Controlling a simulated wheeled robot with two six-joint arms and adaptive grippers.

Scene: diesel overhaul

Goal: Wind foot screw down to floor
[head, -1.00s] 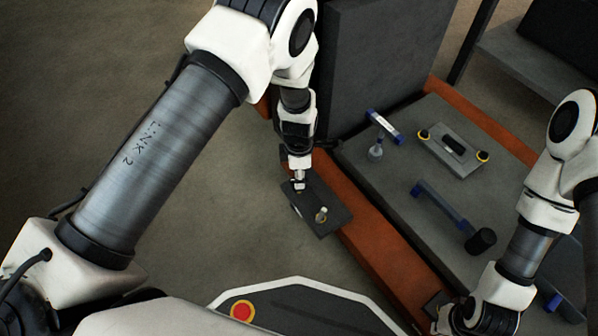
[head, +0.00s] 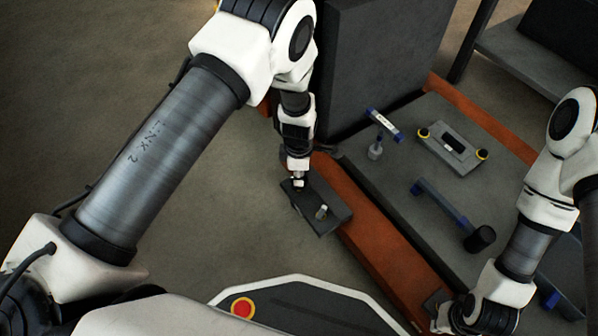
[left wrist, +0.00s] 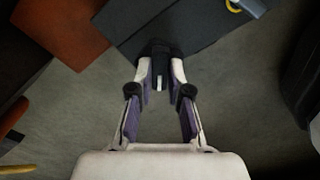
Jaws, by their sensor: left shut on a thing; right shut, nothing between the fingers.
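My left gripper (head: 299,184) points down at the far left end of a dark bracket plate (head: 333,218) that juts from the orange frame. In the left wrist view the left fingertips (left wrist: 160,72) are closed around a small dark piece with a pale stripe (left wrist: 159,82), which appears to be the top of the foot screw. Its lower end and the gap to the floor are hidden. A short pale bolt (head: 321,212) stands on the same plate, right of the gripper. My right gripper (head: 441,317) is low at the right, shut and empty, mostly hidden by its arm.
The orange frame (head: 375,250) carries a grey deck with a blue-handled tool (head: 440,203), a plate with yellow rings (head: 451,148) and a small blue-topped part (head: 384,125). A large dark block (head: 375,70) stands behind the left gripper. Floor (head: 220,220) left of the plate is clear.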

